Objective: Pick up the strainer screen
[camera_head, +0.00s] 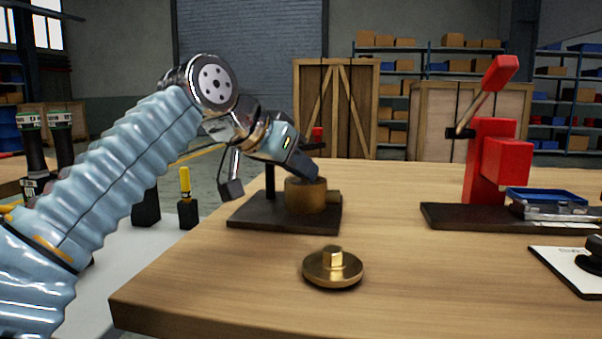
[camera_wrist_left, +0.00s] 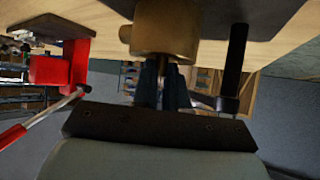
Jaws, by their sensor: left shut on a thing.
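The brass strainer body (camera_head: 305,196) is a short round cup with a side stub, standing on a dark base plate (camera_head: 250,214) with a thin black post. My left gripper (camera_head: 306,174) reaches down to the cup's mouth from the upper left. In the left wrist view its dark fingers (camera_wrist_left: 174,75) are close together at the brass body (camera_wrist_left: 166,32). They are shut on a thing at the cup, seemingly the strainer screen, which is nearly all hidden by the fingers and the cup. A brass cap (camera_head: 333,268) with a square boss lies on the table in front. My right gripper is out of view.
A red lever device (camera_head: 492,165) stands on a dark plate at the right, beside a blue-rimmed tray (camera_head: 560,199). A white board (camera_head: 567,266) with a black knob lies at the right edge. The wooden table (camera_head: 430,285) is clear in its middle.

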